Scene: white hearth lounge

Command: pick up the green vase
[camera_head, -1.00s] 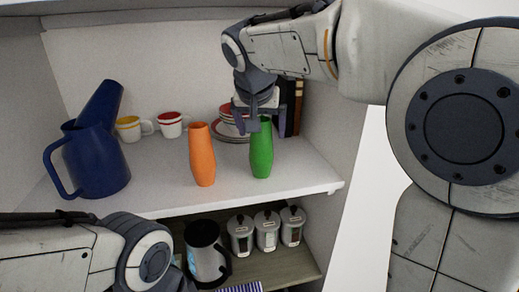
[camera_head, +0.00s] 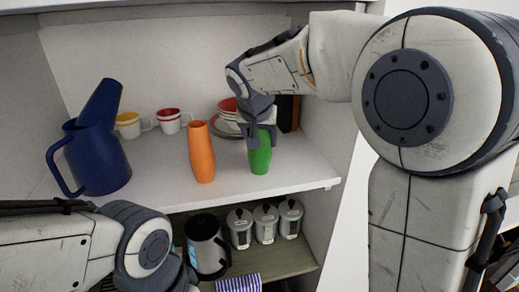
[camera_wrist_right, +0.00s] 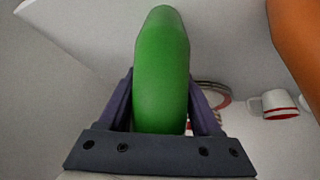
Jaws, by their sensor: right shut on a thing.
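The green vase (camera_head: 261,158) stands upright on the white upper shelf, to the right of the orange vase (camera_head: 201,152). My right gripper (camera_head: 260,140) comes down from above and is shut on the upper part of the green vase. In the right wrist view the green vase (camera_wrist_right: 162,75) sits between the two fingers (camera_wrist_right: 160,110), and its far end points up the picture. The vase's rim is hidden by the gripper in the head view. My left arm shows at the lower left, but its gripper is out of view.
A dark blue pitcher (camera_head: 90,160) stands at the left of the shelf. Cups (camera_head: 168,121) and stacked plates (camera_head: 224,126) are behind the vases. Several canisters (camera_head: 266,226) and a dark-handled jug (camera_head: 204,247) stand on the lower shelf. The white shelf (camera_head: 228,190) is bare along its front.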

